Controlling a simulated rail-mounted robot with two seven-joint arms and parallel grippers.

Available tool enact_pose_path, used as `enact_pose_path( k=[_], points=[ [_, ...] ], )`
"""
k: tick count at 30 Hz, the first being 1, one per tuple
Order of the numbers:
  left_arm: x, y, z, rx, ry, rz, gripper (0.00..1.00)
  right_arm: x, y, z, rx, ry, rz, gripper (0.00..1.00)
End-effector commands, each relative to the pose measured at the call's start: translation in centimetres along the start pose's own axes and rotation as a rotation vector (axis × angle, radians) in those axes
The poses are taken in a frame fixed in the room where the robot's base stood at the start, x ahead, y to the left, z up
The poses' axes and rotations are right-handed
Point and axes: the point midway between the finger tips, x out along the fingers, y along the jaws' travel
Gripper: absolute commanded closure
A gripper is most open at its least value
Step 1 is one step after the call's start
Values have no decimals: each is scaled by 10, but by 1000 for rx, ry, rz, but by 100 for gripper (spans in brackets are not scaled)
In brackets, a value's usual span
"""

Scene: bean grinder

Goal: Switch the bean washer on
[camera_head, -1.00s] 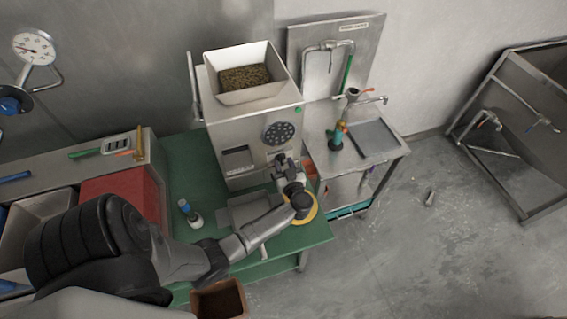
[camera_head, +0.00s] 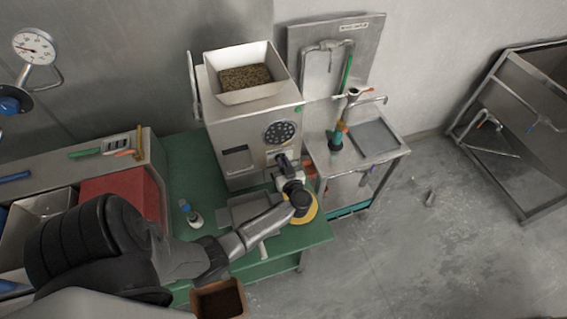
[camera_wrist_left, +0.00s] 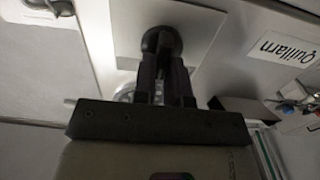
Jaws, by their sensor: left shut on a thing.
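The bean washer (camera_head: 218,108) is a pale metal box machine on the green table, with a square hopper (camera_head: 212,66) of beans on top. A round dark dial (camera_head: 281,132) is on its front. My left gripper (camera_head: 282,160) is at the machine's front, below the dial. In the left wrist view, its dark fingers (camera_wrist_left: 163,52) are shut on a round black knob (camera_wrist_left: 157,36), which stands on a light plate. The fingers hide part of the knob, and its setting cannot be read. My right gripper is not in view.
A metal tray (camera_head: 238,213), a small bottle (camera_head: 192,216) and a yellow round thing (camera_head: 311,211) are on the green table (camera_head: 179,163) near my left arm. A steel sink table (camera_head: 398,150) stands close on the right. Open floor lies beyond it.

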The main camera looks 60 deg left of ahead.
Motion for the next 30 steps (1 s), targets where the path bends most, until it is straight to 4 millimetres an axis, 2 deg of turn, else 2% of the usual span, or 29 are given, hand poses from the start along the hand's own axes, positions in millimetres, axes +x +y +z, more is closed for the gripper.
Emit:
enact_pose_path(
  k=[11, 30],
  points=[
    [-1, -1, 0, -104, -2, -1, 100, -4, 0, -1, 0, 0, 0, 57],
    [-1, -6, 3, -647, -1, -1, 100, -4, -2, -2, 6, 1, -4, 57]
  ],
)
